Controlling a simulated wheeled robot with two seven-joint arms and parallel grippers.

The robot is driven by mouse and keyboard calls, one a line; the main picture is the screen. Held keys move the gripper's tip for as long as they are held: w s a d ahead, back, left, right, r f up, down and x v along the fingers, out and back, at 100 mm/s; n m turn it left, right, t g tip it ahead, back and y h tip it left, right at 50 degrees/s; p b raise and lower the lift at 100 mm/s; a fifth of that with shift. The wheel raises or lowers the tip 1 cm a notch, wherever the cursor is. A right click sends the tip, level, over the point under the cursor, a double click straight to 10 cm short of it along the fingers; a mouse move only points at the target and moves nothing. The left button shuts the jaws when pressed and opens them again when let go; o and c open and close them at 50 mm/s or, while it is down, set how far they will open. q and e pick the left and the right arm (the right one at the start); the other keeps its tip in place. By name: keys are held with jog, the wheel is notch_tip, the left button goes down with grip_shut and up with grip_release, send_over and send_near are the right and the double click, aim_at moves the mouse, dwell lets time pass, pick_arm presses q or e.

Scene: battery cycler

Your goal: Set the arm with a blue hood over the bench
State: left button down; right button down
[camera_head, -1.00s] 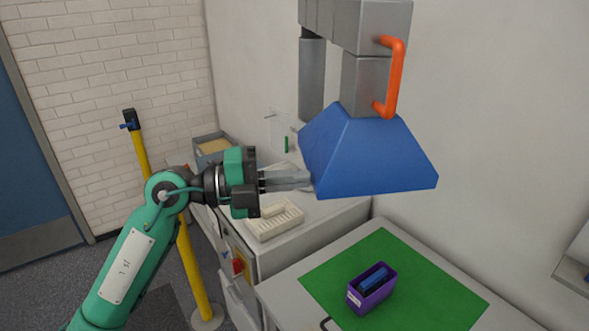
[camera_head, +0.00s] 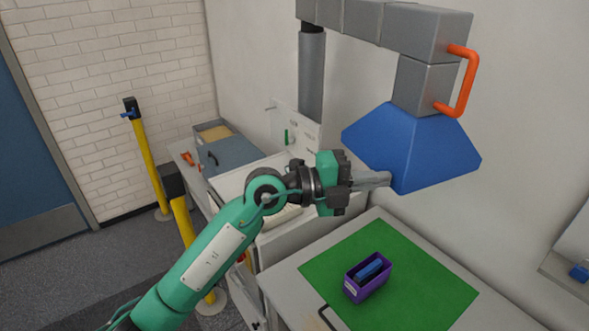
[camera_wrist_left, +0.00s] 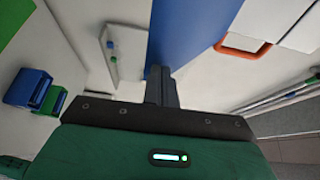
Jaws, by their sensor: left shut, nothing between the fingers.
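The blue hood (camera_head: 415,150) hangs from a grey jointed arm (camera_head: 370,25) and hangs above the far side of the bench (camera_head: 285,280). An orange handle (camera_head: 468,82) is on the right of the grey arm's end block. My left gripper (camera_head: 388,178) is shut and empty, with its fingertips at the hood's lower left edge. Whether they touch it is hard to tell. In the left wrist view the shut fingers (camera_wrist_left: 161,86) point at the blue hood (camera_wrist_left: 185,30), and the orange handle (camera_wrist_left: 243,48) shows to the right. My right gripper is not in view.
A green mat (camera_head: 420,290) on the bench bears a purple box (camera_head: 352,290) with a blue item inside. Behind my arm stand a white machine (camera_head: 235,182) and a grey bin (camera_head: 212,130). Yellow posts (camera_head: 150,165) stand at the left.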

aim_at(417, 172)
pick_arm(q)
jog(key=d, duration=0.2)
jog(key=w+d, duration=0.1)
jog(key=d, duration=0.2)
jog(key=d+p, duration=0.1)
jog(key=d, duration=0.2)
jog(key=shift+w+r, duration=0.1)
jog(key=shift+w, duration=0.2)
jog(key=shift+r, duration=0.1)
jog(key=shift+s+r, duration=0.1)
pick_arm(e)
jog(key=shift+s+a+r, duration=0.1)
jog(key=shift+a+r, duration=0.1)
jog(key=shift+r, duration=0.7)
